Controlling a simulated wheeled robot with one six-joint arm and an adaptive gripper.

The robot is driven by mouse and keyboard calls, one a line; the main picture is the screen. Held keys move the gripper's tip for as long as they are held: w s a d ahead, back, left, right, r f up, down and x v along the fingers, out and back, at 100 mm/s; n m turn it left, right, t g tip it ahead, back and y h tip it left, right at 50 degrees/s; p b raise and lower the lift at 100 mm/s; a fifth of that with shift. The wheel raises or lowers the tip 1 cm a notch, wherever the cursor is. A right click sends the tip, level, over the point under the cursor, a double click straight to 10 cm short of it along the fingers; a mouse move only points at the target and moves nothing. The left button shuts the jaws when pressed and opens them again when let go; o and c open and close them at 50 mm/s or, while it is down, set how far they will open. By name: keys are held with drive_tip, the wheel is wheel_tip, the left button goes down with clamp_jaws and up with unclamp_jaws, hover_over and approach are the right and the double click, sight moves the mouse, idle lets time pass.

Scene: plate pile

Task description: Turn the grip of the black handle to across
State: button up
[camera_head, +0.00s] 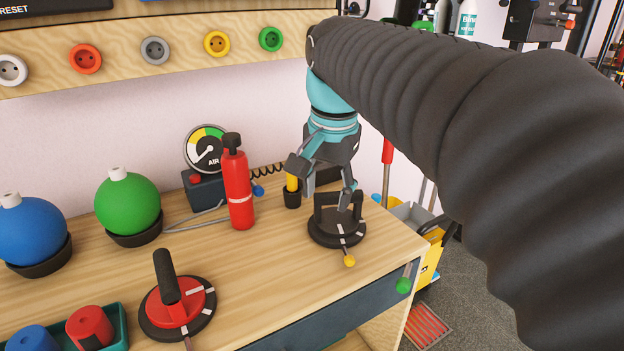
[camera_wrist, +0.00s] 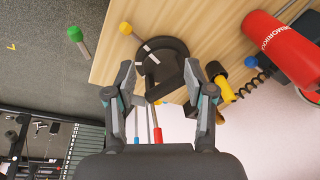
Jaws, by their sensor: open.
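The black handle (camera_head: 325,232) is a round black base with pale marks and a black raised grip, near the right end of the workbench. A short lever with a yellow ball (camera_head: 349,261) sticks out at its front. In the wrist view the black handle (camera_wrist: 176,46) lies just beyond and between my fingertips. My gripper (camera_head: 322,188) is open and empty, pointing down just above the grip, with one finger close to its right end. In the wrist view, my gripper (camera_wrist: 159,76) has its fingers spread on either side of the grip. I cannot tell whether they touch it.
A yellow-and-black tool in a cup (camera_head: 292,196) and a red extinguisher (camera_head: 238,190) stand close left of my gripper. A red handle (camera_head: 193,297) stands front left. Green (camera_head: 128,203) and blue (camera_head: 30,232) balls sit farther left. The bench's right edge is near.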

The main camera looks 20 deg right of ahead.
drive_tip(key=w+d+r+m+g, duration=0.25)
drive_tip(key=w+r+m, duration=0.2)
drive_tip(key=w, duration=0.25)
drive_tip(key=r+m+g, duration=0.2)
drive_tip(key=m, duration=0.4)
hover_over(336, 192)
drive_tip(key=w, duration=0.2)
drive_tip(key=shift+y, duration=0.3)
drive_tip(key=b+x, duration=0.2)
drive_tip(key=x, duration=0.2)
drive_tip(key=b+x, duration=0.2)
drive_tip(key=x, duration=0.3)
drive_tip(key=w+b+x, duration=0.1)
drive_tip(key=b+x, duration=0.2)
drive_tip(key=x, duration=0.1)
drive_tip(key=shift+d+f, duration=0.3)
drive_tip(key=shift+f, duration=0.2)
clamp_jaws()
